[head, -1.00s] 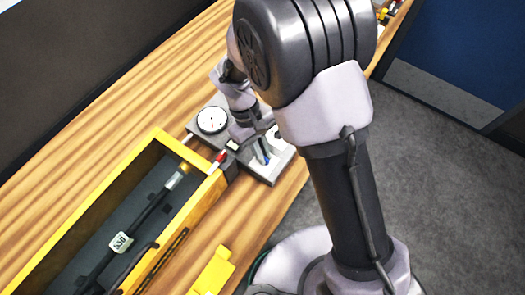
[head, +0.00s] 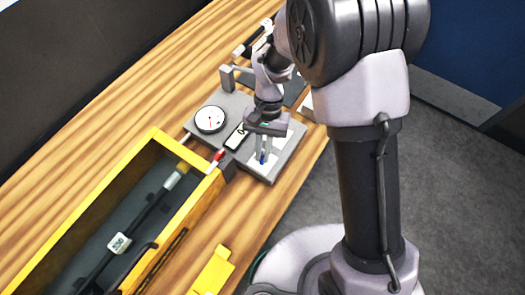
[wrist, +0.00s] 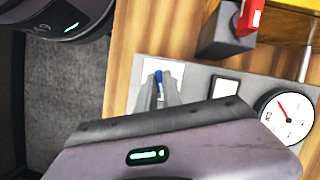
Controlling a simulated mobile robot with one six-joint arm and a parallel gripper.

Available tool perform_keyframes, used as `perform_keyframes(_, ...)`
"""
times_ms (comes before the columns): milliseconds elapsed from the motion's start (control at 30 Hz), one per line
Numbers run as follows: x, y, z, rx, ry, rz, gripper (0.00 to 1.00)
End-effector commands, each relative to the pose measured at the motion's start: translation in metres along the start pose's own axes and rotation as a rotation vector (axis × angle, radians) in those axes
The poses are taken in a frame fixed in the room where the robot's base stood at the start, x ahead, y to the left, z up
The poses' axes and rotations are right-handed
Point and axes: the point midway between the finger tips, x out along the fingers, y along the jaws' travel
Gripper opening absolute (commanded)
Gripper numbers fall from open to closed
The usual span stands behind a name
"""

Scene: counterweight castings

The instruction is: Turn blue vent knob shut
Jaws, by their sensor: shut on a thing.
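The blue vent knob (head: 262,160) is on a white patch near the front edge of a grey panel (head: 283,160). It also shows in the wrist view (wrist: 158,76), between the fingertips. My gripper (head: 263,157) points down at the panel and is shut on the blue knob; its fingers hide most of the knob in both views. In the wrist view my gripper (wrist: 158,85) covers part of the panel. A round dial gauge (head: 210,119) with a red needle and a small framed display (head: 236,138) are on the same panel.
A yellow-walled tray (head: 205,190) with a black rod-like tool stands left of the panel. A red-handled part (head: 218,157) is between them, close to my gripper. A yellow block (head: 212,272) lies at the front. Bare wood (head: 245,215) lies in front of the panel.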

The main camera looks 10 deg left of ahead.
Motion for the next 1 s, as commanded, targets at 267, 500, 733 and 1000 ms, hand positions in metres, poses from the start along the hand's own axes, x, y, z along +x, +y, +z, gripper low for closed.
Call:
perform_keyframes(267, 0.0003, 0.0015, -0.0009, 0.189, 0.002, -0.08, 0.0)
perform_keyframes(500, 0.0002, 0.0019, -0.0003, 0.294, 0.001, -0.123, 0.0)
perform_keyframes(733, -0.0002, 0.0022, -0.0001, 0.342, 0.002, -0.143, 0.0)
perform_keyframes(1000, -0.0004, 0.0023, 0.0001, 0.353, 0.002, -0.147, 0.0)
